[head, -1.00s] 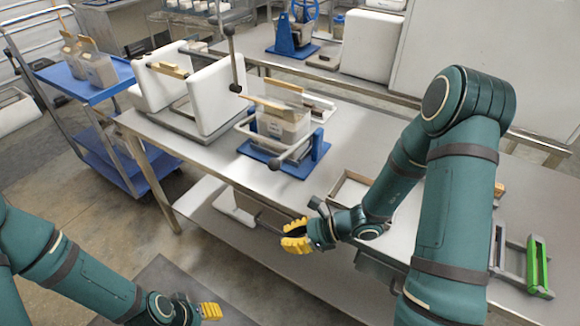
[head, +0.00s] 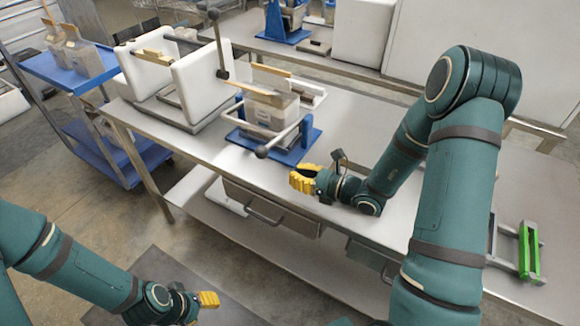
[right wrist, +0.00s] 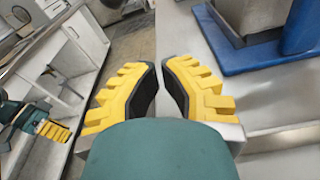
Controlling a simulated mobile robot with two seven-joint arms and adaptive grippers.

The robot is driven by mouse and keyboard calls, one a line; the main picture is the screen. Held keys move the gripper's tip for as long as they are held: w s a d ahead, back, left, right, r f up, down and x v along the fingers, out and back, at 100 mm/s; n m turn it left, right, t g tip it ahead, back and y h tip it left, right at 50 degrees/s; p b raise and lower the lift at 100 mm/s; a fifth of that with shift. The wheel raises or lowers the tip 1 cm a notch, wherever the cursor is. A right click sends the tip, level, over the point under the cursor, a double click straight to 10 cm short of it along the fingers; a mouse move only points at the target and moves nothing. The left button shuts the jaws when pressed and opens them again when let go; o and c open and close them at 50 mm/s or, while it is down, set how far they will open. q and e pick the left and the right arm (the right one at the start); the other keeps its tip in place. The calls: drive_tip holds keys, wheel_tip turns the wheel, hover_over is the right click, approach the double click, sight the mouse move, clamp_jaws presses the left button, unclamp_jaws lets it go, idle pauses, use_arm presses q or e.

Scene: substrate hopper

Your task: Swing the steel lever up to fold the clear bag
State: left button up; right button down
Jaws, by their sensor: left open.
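The clear bag (head: 266,112) stands upright in a blue-based stand (head: 310,140) on the steel table, with a tan strip along its top. The steel lever (head: 284,139) slants in front of the bag, its dark ball knob (head: 262,152) low at the front. My left gripper (head: 205,301) is open, low and away from the table.
A white block-sided machine (head: 203,88) stands left of the stand. A blue cart (head: 70,75) with bags is at far left. A green-handled grey frame (head: 528,252) lies at right. A drawer (head: 268,205) hangs under the table's front edge. The tabletop behind my right forearm is clear.

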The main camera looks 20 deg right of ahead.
drive_tip(key=x, duration=0.8)
drive_tip(key=shift+a+f+b, duration=0.15)
drive_tip(key=shift+a+b, duration=0.05)
drive_tip(key=shift+b, duration=0.2)
drive_tip(key=r, duration=0.3)
drive_tip(key=shift+w+d, duration=0.15)
drive_tip(key=shift+d, duration=0.15)
drive_tip(key=shift+d+r, duration=0.15)
drive_tip(key=shift+r, duration=0.3)
drive_tip(key=shift+p, duration=0.3)
